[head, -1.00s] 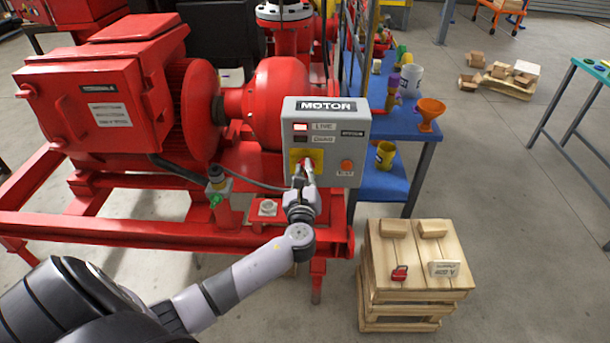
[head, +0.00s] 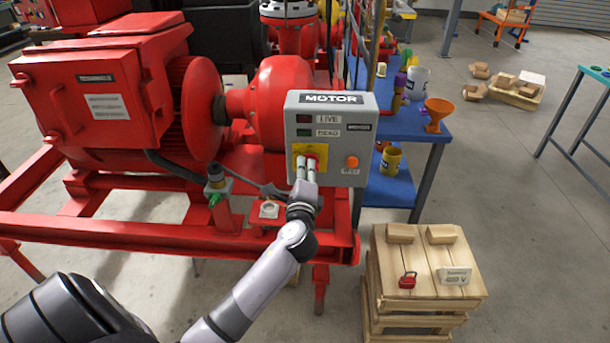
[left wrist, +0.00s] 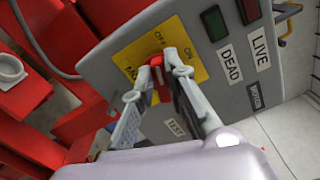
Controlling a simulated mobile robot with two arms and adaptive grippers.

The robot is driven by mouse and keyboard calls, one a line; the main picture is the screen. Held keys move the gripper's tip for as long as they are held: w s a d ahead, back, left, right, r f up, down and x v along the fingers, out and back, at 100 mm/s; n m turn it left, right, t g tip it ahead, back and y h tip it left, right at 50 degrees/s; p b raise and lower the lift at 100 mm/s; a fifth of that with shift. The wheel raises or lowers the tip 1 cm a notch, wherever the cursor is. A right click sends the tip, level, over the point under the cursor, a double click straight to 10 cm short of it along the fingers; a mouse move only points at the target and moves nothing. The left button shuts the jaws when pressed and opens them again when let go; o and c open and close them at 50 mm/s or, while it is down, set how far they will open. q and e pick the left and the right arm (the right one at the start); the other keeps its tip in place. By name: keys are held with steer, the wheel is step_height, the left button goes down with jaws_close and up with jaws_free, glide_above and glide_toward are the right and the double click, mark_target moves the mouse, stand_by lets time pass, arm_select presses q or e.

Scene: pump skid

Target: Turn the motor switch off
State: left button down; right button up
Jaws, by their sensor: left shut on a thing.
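The grey motor control box (head: 330,180) stands in front of the red pump skid, with a MOTOR label on top. Its yellow switch plate (head: 297,150) carries a red switch handle (head: 314,158), partly hidden by my fingers. My left gripper (head: 307,165) is shut on the handle. The left wrist view shows the fingers (left wrist: 162,68) on either side of the red handle (left wrist: 158,64), near the OFF and ON marks. The LIVE lamp (head: 304,119) looks dark. The DEAD lamp (head: 304,132) shows green, clearer in the left wrist view (left wrist: 214,23). My right gripper is not in view.
An orange test button (head: 352,161) sits right of the switch. A wooden crate (head: 388,265) with a red padlock (head: 407,281) and a tag (head: 455,275) stands at lower right. A blue bench (head: 425,120) is behind the box.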

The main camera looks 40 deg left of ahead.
arm_select(q)
steer(key=n+b, duration=0.1)
steer(key=n, duration=0.2)
steer(key=shift+f+b, duration=0.3)
steer(key=shift+b, duration=0.1)
steer(key=shift+n, duration=0.5)
steer(key=c, duration=1.6)
jaws_free()
steer(key=shift+a, duration=0.1)
steer(key=shift+s, duration=0.1)
steer(key=v, duration=1.2)
